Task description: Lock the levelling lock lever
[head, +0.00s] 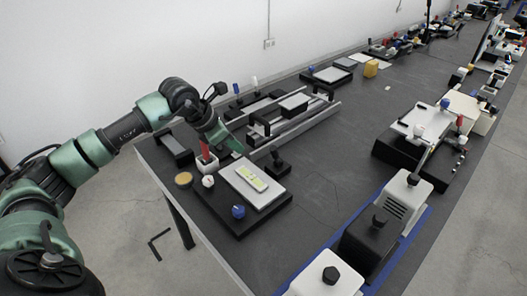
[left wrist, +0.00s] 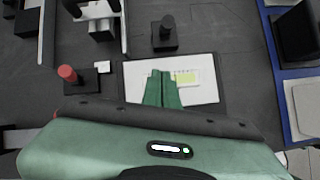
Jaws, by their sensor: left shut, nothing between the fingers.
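The levelling unit is a black base (head: 222,222) with a white plate (head: 268,196) that bears a yellow-green strip (head: 251,178). A red upright handle (head: 204,148) in a white block stands at its back left; it looks like the lock lever, but I cannot be sure. A white knob (head: 208,181) and a blue knob (head: 238,211) sit at the plate's left and front. My left gripper (head: 238,150) is shut and empty above the plate's back edge, right of the red handle. In the left wrist view its green fingers (left wrist: 163,88) overlap the white plate. My right gripper is not in view.
A black post on a foot (head: 278,162) stands just right of the plate. Rails with a grey-topped carriage (head: 293,102) lie behind. A tan disc (head: 183,179) is at the left. White and black housings (head: 370,232) line the right side. Bare table lies between.

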